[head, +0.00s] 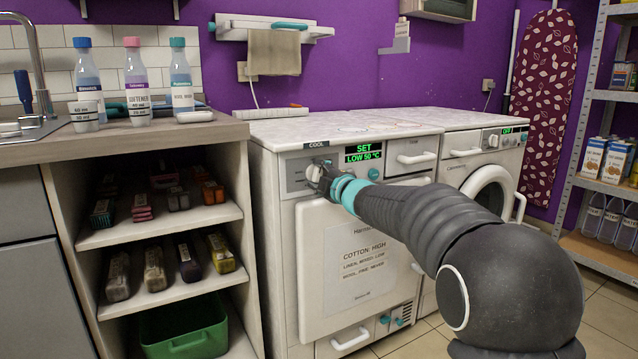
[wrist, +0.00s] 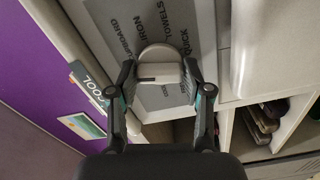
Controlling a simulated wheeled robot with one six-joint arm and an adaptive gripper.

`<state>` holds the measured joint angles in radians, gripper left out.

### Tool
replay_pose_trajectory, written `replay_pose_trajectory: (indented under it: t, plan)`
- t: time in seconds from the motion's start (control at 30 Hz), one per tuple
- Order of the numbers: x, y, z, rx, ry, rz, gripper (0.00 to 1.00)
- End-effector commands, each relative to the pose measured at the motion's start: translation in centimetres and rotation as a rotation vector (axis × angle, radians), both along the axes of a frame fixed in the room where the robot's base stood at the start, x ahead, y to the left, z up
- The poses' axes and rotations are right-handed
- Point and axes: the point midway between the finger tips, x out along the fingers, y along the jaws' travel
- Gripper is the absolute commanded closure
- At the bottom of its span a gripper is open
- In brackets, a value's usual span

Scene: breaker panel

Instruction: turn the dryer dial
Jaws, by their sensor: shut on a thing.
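The dryer (head: 285,240) is the white machine at the centre of the head view, with a paper notice (head: 360,265) on its door headed "COTTON: HIGH". Its display (head: 364,154) reads "SET LOW 50 °C" in green. The dial (wrist: 160,55) is a pale round knob with a raised bar, on a grey plate (wrist: 160,100) printed with words such as "IRON", "CUPBOARD", "TOWELS" and "QUICK". My gripper (head: 318,176) is at the dial on the dryer's upper left panel. In the wrist view its two fingers (wrist: 161,78) are shut on either side of the dial.
A counter (head: 150,135) with several bottles and open shelves stands left of the dryer. A second machine (head: 480,160) with a round door stands to the right, its display reading "OFF". A shelf rack (head: 600,190) is at the far right. My arm crosses in front of the dryer's right side.

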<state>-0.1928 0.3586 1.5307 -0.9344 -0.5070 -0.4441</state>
Motion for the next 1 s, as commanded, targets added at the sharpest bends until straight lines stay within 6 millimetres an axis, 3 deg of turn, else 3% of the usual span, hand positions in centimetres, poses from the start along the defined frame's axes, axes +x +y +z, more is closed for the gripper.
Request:
replay_pose_trajectory:
  t: [0.4, 1.0]
  plan:
    - [0.0, 0.08, -0.01, -0.188, -0.127, 0.001, 0.85]
    - [0.0, 0.06, 0.0, -0.227, -0.155, 0.001, 0.85]
